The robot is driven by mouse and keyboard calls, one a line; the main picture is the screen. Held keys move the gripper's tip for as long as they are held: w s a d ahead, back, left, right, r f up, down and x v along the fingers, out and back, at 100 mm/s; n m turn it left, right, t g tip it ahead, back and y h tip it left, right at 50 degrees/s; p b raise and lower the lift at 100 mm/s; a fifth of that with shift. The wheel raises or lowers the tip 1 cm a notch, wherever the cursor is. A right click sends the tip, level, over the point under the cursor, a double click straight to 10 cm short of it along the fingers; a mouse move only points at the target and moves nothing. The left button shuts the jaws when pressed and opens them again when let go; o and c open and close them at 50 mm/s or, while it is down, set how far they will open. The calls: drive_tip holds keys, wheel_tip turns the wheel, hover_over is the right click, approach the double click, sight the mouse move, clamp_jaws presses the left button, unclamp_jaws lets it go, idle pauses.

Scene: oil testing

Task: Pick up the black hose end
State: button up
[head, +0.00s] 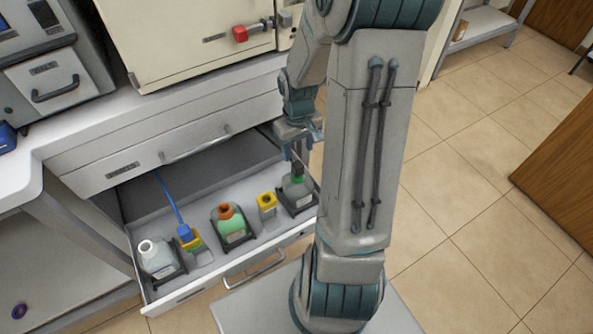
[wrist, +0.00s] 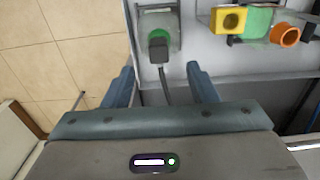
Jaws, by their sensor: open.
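The black hose end (wrist: 158,50) sits at the green neck of a grey bottle (wrist: 158,20) in the wrist view. Its dark hose (wrist: 166,92) runs back between my gripper's fingers. In the head view the dark hose end (head: 297,169) shows above the rightmost bottle (head: 297,192) in the open drawer. My gripper (wrist: 161,72) is open, with one blue finger on each side of the hose and a gap to both. In the head view my gripper (head: 298,140) is above that bottle, partly hidden by my arm.
The open drawer (head: 200,302) also holds an orange-necked bottle (head: 231,222), a yellow block (head: 266,204), a white-necked bottle (head: 156,257) and a blue hose (head: 170,203) ending at a blue and yellow piece. The cabinet (head: 165,150) is behind. Tiled floor (head: 450,180) is open at right.

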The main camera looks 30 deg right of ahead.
sight(298, 164)
drive_tip(key=f, duration=0.3)
drive_tip(key=f+b, duration=0.1)
drive_tip(key=f, duration=0.2)
drive_tip(key=f+b, duration=0.1)
drive_tip(key=f, duration=0.2)
drive_tip(key=shift+w+d, duration=0.1)
drive_tip(key=shift+w, duration=0.2)
drive_tip(key=c, duration=1)
